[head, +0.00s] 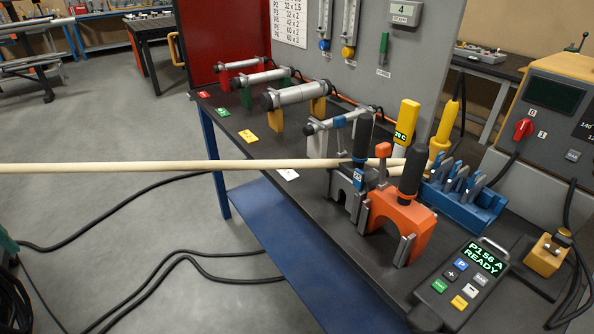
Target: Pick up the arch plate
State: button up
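Two arch-shaped pieces stand upright side by side near the front of the dark bench. One is an orange arch (412,217) with a black upright handle and grey jaw-like bars. The other is a grey arch (343,185) just left of it, with its own black handle (362,137) and a blue tag. I cannot tell which one is the arch plate. My gripper is not in view.
Black cables (150,275) lie on the floor.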

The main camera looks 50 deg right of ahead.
aim_at(338, 181)
jog(key=z, duration=2.05)
jog(key=i+u, duration=0.25)
jog(key=i, duration=0.15)
jog(key=i+u, duration=0.25)
jog(key=i, duration=0.15)
